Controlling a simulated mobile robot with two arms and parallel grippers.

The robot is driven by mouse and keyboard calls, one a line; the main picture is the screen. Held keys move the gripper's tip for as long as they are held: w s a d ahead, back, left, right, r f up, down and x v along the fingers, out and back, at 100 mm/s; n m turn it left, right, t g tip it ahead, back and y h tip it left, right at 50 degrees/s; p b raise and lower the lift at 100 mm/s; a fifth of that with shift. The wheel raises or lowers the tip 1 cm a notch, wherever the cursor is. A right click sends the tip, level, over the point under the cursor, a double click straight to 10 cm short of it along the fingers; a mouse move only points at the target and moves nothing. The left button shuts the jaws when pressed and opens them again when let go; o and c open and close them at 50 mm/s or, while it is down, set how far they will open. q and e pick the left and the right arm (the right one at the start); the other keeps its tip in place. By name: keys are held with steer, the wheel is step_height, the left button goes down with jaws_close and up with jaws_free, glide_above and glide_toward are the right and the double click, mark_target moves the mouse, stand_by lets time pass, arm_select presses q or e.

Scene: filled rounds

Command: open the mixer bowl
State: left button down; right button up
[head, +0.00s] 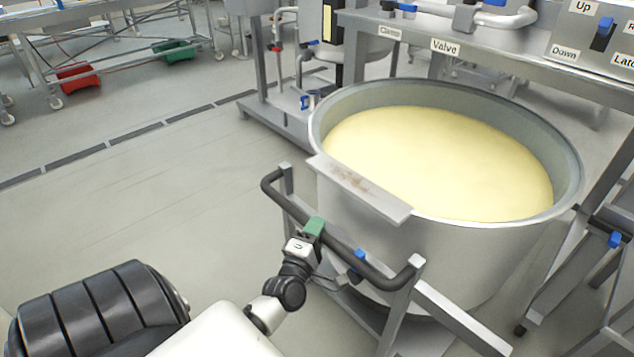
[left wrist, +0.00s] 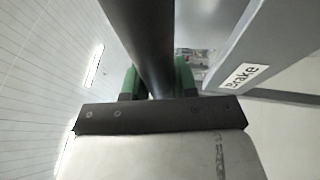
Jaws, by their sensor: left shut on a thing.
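The mixer bowl (head: 450,250) is a large round steel bowl, open at the top and filled with a pale yellow mass. It sits in a wheeled steel frame with a black push handle (head: 345,258) on its near left side. My left gripper (head: 314,227) is shut on this handle near its left part. In the left wrist view, the green fingers (left wrist: 158,82) lie on both sides of the black bar (left wrist: 148,40). A flat steel plate (head: 358,188) lies across the bowl's near rim. My right gripper is not in view.
A control panel (head: 600,35) with Up, Down and partly cut-off labels is at the upper right. A steel bench with a Valve label (head: 445,46) stands behind the bowl. A Brake label (left wrist: 241,76) shows beside the bar. Floor (head: 180,185) to the left is clear.

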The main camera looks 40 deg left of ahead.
arm_select(q)
steer(key=c, duration=0.9)
jaws_free()
steer(key=b+v, duration=0.1)
steer(key=v, duration=0.9)
steer(key=shift+s+d+f, duration=0.15)
steer(key=shift+s, duration=0.2)
